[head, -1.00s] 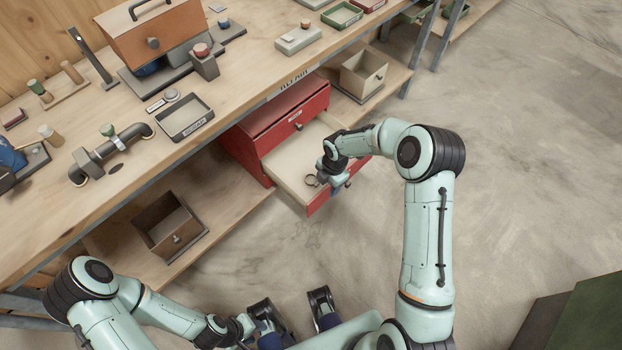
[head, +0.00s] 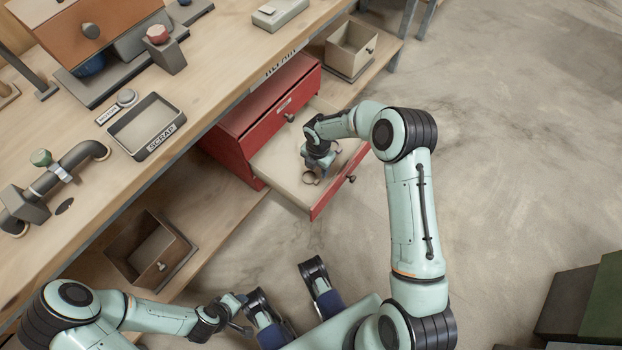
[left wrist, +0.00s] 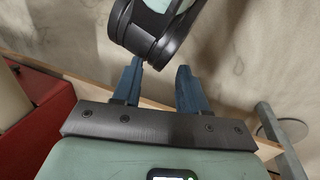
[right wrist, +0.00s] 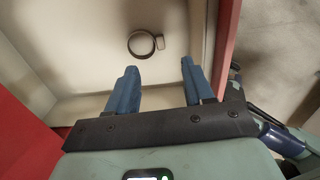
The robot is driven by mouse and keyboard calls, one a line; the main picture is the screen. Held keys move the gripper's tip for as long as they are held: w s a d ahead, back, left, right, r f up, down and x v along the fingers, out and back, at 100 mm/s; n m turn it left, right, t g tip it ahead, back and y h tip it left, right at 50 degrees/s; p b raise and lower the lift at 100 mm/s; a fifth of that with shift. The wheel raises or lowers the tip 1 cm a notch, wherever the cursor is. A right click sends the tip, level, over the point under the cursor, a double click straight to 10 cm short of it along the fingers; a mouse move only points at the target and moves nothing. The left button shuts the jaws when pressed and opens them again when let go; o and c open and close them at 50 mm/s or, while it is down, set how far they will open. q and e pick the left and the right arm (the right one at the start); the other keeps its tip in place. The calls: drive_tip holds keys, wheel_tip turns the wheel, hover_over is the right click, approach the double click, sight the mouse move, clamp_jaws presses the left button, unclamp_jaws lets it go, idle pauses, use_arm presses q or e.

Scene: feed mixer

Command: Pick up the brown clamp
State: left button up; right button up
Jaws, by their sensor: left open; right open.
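The brown clamp, a thin dark ring with a small square tab, lies on the floor of the open drawer. It shows in the head view (head: 311,179) and the right wrist view (right wrist: 143,43). My right gripper (right wrist: 158,66) is open and empty over the drawer, its fingers pointing towards the clamp, which lies beyond the fingertips. In the head view my right gripper (head: 317,163) partly covers the space beside the clamp. My left gripper (left wrist: 160,69) is open and empty, low at the left front, away from the drawer.
The drawer (head: 285,165) belongs to a red cabinet (head: 228,142) under the workbench (head: 125,90); its red front and side walls bound the clamp. An open wooden bin (head: 140,247) and a beige bin (head: 350,48) stand on the lower shelf.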

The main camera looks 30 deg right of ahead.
hover_over(316, 181)
wheel_tip(316, 181, down, 4)
drive_tip(key=shift+d+f+b, duration=0.1)
drive_tip(key=shift+b, duration=0.25)
wheel_tip(316, 181, down, 5)
drive_tip(key=shift+f+b, duration=0.1)
drive_tip(key=shift+b, duration=0.6)
use_arm(q)
drive_tip(key=shift+t+y, duration=0.3)
drive_tip(key=shift+t, duration=0.3)
drive_tip(key=w+f, duration=0.1)
drive_tip(key=w+a, duration=0.1)
drive_tip(key=w+f, duration=0.1)
drive_tip(key=shift+w+a+f, duration=0.3)
drive_tip(key=shift+a, duration=0.1)
use_arm(e)
clamp_jaws()
